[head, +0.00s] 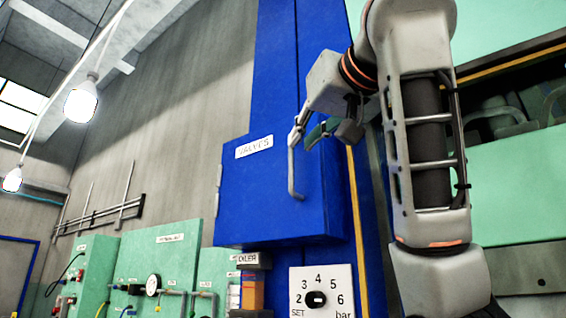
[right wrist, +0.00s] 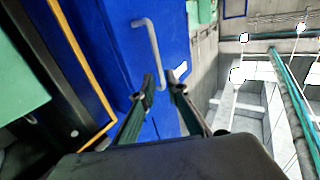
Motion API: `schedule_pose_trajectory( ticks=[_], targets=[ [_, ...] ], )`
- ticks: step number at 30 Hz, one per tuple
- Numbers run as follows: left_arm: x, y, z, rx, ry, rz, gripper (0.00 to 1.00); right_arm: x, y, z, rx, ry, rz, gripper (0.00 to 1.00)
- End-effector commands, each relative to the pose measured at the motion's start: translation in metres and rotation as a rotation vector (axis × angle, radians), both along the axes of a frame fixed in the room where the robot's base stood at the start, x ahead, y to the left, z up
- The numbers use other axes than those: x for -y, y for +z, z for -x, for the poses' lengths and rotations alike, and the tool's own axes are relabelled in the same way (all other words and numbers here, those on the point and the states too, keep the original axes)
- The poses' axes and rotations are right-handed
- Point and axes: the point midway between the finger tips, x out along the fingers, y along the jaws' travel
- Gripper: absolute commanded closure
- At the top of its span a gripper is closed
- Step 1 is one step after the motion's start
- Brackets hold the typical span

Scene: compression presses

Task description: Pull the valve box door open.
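The valve box (head: 265,205) is a blue box on a blue column in the head view, labelled VALVES. Its door looks shut. A grey bar handle (head: 291,170) stands upright near the door's right edge; it also shows in the right wrist view (right wrist: 152,42). My right gripper (head: 306,134) is at the upper part of the handle. In the right wrist view its fingers (right wrist: 161,86) are apart, with one end of the handle showing between the fingertips. I cannot tell whether either finger touches it. My left gripper is not in view.
A white dial plate (head: 322,291) marked in bar and an OILER unit (head: 252,262) sit below the box. Green panels (head: 168,255) with gauges and pipes stand at the lower left. A green machine (head: 515,180) is at the right. Space left of the box looks clear.

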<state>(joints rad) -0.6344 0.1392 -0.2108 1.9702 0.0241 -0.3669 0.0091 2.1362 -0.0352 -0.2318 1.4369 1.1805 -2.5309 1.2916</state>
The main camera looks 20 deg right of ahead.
Motion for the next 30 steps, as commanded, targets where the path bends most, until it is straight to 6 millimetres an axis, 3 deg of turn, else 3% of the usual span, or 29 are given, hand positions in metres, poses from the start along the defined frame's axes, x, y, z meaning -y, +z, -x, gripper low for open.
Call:
schedule_pose_trajectory(
  ticks=[6, 15, 27, 30],
  targets=[
    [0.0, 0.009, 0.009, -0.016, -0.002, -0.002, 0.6, 0.0, 0.003, -0.026, -0.002, -0.005, 0.001, 0.86],
    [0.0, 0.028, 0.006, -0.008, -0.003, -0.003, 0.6, -0.004, 0.002, -0.067, -0.002, -0.003, 0.0, 0.86],
    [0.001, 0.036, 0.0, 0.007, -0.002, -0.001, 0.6, -0.005, -0.001, -0.077, -0.002, -0.001, 0.0, 0.86],
    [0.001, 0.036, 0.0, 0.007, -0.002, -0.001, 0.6, -0.005, -0.001, -0.077, -0.001, -0.001, 0.0, 1.0]
  ],
)
